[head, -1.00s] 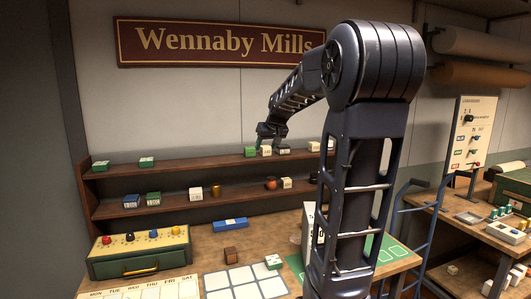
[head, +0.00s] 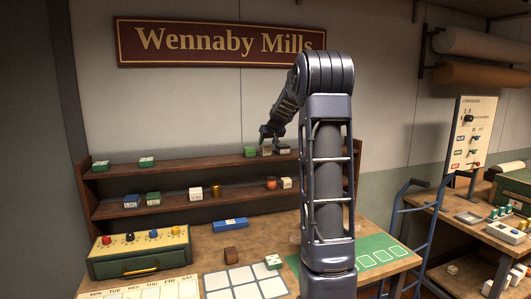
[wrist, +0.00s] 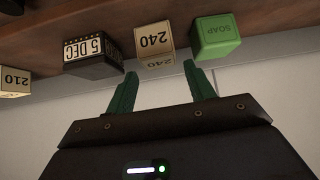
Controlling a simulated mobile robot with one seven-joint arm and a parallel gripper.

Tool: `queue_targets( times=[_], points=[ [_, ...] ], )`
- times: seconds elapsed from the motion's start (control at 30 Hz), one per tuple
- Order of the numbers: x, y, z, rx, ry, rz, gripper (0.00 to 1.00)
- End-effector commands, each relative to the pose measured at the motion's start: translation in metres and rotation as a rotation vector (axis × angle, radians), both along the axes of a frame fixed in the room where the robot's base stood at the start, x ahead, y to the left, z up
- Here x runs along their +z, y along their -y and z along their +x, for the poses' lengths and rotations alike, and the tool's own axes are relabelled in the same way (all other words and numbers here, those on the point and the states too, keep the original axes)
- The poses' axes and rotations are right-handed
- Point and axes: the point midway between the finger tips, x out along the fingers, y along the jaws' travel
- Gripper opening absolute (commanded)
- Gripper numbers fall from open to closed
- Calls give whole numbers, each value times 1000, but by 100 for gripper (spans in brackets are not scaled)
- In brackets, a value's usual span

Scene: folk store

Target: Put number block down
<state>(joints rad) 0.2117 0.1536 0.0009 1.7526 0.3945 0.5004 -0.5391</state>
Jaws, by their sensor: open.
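A cream number block marked 240 (head: 266,150) stands on the top shelf. It also shows in the wrist view (wrist: 154,42), where the picture is upside down. My gripper (head: 266,139) is at this block in the head view. In the wrist view my gripper (wrist: 160,72) is open, its two green fingers apart with the 240 block at the gap between their tips. No finger is closed on it; whether one touches it I cannot tell.
A green SOAP block (wrist: 215,38) and a dark 5 DEC block (wrist: 93,52) stand close on either side. A cream 210 block (wrist: 14,80) is farther along the top shelf (head: 200,163). The lower shelf (head: 170,206) holds several items. My arm hides part of the bench.

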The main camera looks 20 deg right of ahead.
Motion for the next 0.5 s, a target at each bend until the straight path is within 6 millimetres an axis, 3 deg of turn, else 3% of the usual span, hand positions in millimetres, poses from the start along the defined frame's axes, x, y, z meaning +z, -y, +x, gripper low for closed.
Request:
queue_targets(
  times=[0.5],
  points=[
    [-38,-2,33,0,-2,1,54]
  ],
)
